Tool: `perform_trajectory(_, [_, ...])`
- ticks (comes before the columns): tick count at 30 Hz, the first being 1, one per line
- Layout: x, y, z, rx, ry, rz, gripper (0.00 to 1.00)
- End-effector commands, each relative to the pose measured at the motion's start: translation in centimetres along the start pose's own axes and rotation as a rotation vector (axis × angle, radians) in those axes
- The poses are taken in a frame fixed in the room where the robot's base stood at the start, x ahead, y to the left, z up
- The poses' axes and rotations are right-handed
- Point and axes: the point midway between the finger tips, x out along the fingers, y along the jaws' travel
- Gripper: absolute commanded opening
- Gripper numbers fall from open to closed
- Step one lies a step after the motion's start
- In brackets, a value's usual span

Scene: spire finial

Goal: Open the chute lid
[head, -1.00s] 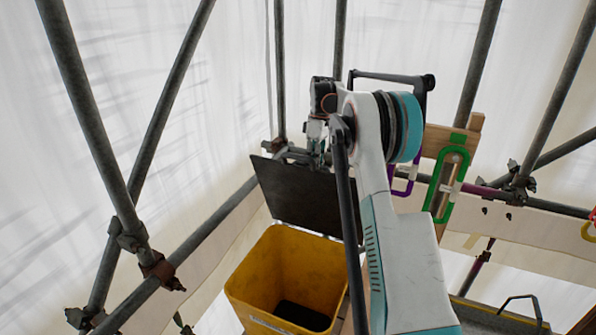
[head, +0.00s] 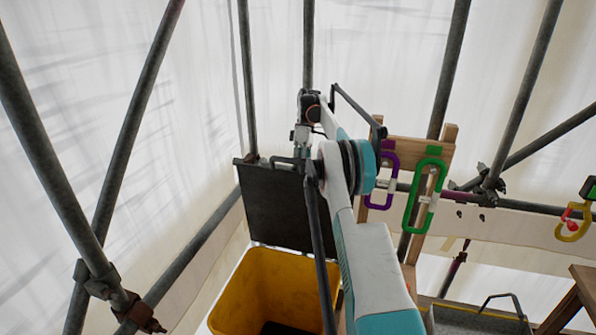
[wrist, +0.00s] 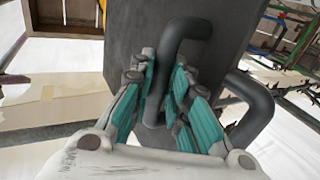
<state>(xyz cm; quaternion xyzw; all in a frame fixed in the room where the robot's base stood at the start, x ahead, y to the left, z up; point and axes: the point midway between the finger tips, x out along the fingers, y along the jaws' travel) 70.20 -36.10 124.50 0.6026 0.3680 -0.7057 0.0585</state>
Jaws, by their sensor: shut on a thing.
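The chute lid (head: 285,207) is a dark flat panel standing about upright at the back of the yellow chute (head: 258,279) in the head view. The chute mouth shows open below and in front of it. The lid also shows as a dark grey face in the wrist view (wrist: 120,38). Its bent dark handle (wrist: 184,29) runs between my fingers. My gripper (wrist: 164,82) is shut on the handle. In the head view my gripper (head: 300,150) is at the lid's top edge, small and partly hidden by my arm.
Scaffold poles (head: 130,150) stand at left and behind, close to the lid. A wooden rack (head: 420,155) with a purple loop (head: 378,200) and a green loop (head: 411,205) stands right of my arm. A grey tray (head: 470,320) is at lower right.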

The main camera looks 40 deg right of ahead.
Motion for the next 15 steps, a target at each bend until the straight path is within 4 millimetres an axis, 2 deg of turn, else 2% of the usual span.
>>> perform_trajectory(1, [-0.09, 0.52, 0.12, 0.003, 0.007, 0.016, 0.00])
perform_trajectory(8, [-0.18, 0.48, 0.16, 0.003, 0.007, 0.016, 0.00])
perform_trajectory(9, [-0.19, 0.47, 0.17, 0.003, 0.007, 0.016, 0.25])
perform_trajectory(10, [-0.19, 0.45, 0.17, 0.003, 0.007, 0.015, 0.32])
perform_trajectory(11, [-0.19, 0.44, 0.17, 0.003, 0.006, 0.015, 0.36])
perform_trajectory(15, [-0.17, 0.40, 0.12, 0.003, 0.006, 0.014, 0.36])
